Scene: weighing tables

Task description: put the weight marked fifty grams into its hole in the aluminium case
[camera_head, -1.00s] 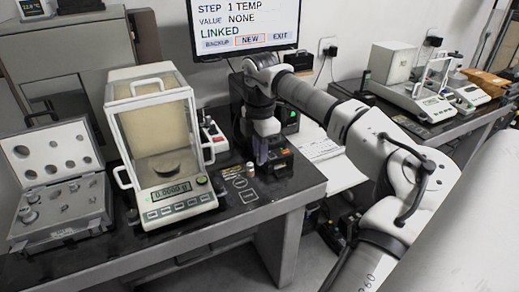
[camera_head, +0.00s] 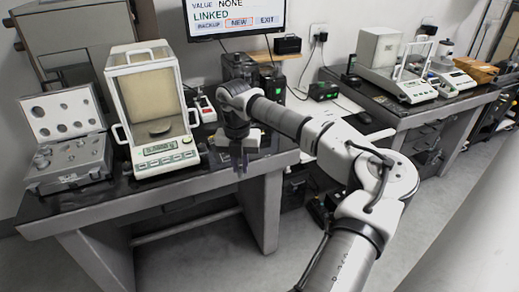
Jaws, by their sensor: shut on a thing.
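The open aluminium case (camera_head: 74,165) stands at the left of the near table, its lid with round holes (camera_head: 62,114) raised behind. Several weights sit in its base; their marks are too small to read. My gripper (camera_head: 240,168) points down at the table's front right edge, to the right of the balance and well right of the case. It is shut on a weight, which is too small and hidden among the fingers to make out.
A glass-walled balance (camera_head: 165,150) stands between the case and my gripper. A monitor (camera_head: 238,16) hangs behind. A second table (camera_head: 400,103) at the right carries another balance (camera_head: 412,88). Floor is free before the near table.

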